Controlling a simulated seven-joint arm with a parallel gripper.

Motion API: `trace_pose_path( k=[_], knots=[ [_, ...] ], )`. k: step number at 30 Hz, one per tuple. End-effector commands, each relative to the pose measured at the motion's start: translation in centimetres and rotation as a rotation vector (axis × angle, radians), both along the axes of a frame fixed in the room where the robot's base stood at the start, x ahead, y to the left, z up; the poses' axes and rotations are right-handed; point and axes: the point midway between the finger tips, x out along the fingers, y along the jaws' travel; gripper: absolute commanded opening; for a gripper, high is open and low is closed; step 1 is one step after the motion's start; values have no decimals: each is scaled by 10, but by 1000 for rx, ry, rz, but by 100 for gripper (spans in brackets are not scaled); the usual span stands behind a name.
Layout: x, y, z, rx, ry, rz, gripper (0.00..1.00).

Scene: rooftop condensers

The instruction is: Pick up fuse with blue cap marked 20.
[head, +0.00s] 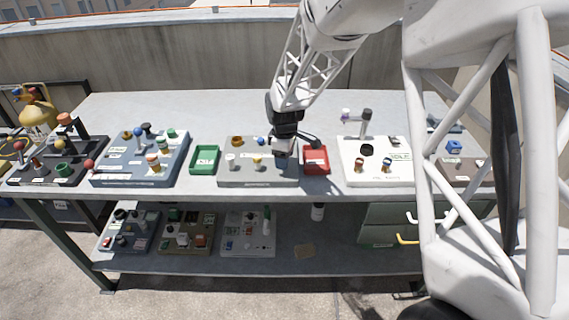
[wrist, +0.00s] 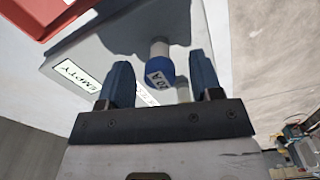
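In the wrist view the fuse with the blue cap (wrist: 160,70) shows a white label reading "20 A" and a pale body. It lies between the two fingers of my gripper (wrist: 161,72), with a gap on each side. The gripper is open and holds nothing. In the head view my gripper (head: 284,147) is low over the right part of a grey board (head: 258,173) on the bench. I cannot pick out the blue-capped fuse there; the gripper may hide it.
A red tray (head: 316,160) stands close to the right of the gripper, and a green tray (head: 205,160) left of the board. A white board (head: 375,173) and a blue-grey board (head: 140,172) carry other parts. The bench top (head: 220,110) behind is clear.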

Motion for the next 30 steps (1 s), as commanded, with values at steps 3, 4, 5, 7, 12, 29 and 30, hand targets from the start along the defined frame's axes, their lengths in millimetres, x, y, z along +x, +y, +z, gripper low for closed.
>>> trace_pose_path(
  k=[3,4,5,7,12,29,30],
  knots=[
    [0,0,0,0,0,0,41],
    [0,0,0,0,0,0,37],
    [0,0,0,0,0,0,32],
    [0,0,0,0,0,0,21],
    [0,0,0,0,0,0,6],
    [0,0,22,0,-2,0,6],
    [0,0,28,0,-2,0,6]
  ],
)
